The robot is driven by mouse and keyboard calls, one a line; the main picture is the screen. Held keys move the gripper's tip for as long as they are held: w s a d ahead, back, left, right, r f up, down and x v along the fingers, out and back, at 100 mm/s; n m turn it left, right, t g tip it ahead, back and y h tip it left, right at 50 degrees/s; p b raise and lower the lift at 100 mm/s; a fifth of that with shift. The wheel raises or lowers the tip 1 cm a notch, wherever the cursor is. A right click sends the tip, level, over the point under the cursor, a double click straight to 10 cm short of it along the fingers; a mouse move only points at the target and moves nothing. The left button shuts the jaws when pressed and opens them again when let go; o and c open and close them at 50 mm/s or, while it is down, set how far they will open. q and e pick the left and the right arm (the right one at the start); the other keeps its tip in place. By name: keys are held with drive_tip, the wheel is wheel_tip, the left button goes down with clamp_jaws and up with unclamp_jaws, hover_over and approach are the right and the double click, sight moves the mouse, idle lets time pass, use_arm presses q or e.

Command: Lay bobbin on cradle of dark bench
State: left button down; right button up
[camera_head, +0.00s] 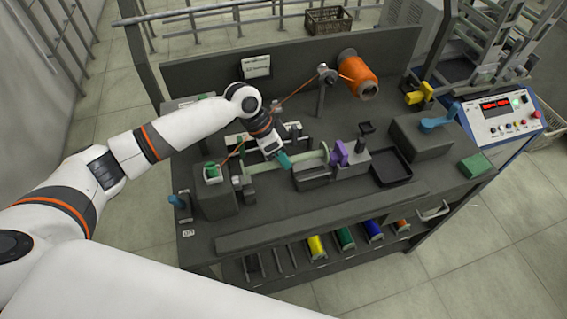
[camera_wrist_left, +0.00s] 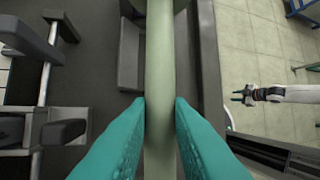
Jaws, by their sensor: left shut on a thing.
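The pale green bobbin (camera_head: 308,159) lies sideways above the middle of the dark bench (camera_head: 330,215). My left gripper (camera_head: 284,160) has teal fingers on both sides of its shaft. In the left wrist view, the bobbin's shaft (camera_wrist_left: 160,70) runs between the teal fingertips (camera_wrist_left: 160,105). A dark grey block (camera_head: 312,178), which may be the cradle, is just in front of the bobbin; I cannot tell whether they touch. My right gripper (camera_wrist_left: 244,96) shows small at the right of the wrist view; its opening is unclear.
A purple part (camera_head: 339,152) stands right of the bobbin, by an empty black tray (camera_head: 391,168). An orange spool (camera_head: 358,75) feeds a strand across the bench. A grey block with a green top (camera_head: 212,173) stands left. Coloured spools (camera_head: 345,238) sit on the lower front rack.

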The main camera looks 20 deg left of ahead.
use_arm(q)
drive_tip(key=shift+w+f, duration=0.15)
drive_tip(key=shift+f, duration=2.05)
drive_tip(key=c, duration=1.3)
unclamp_jaws()
drive_tip(key=b+v, duration=0.1)
drive_tip(key=v, duration=1.1)
drive_tip(key=shift+b, duration=0.35)
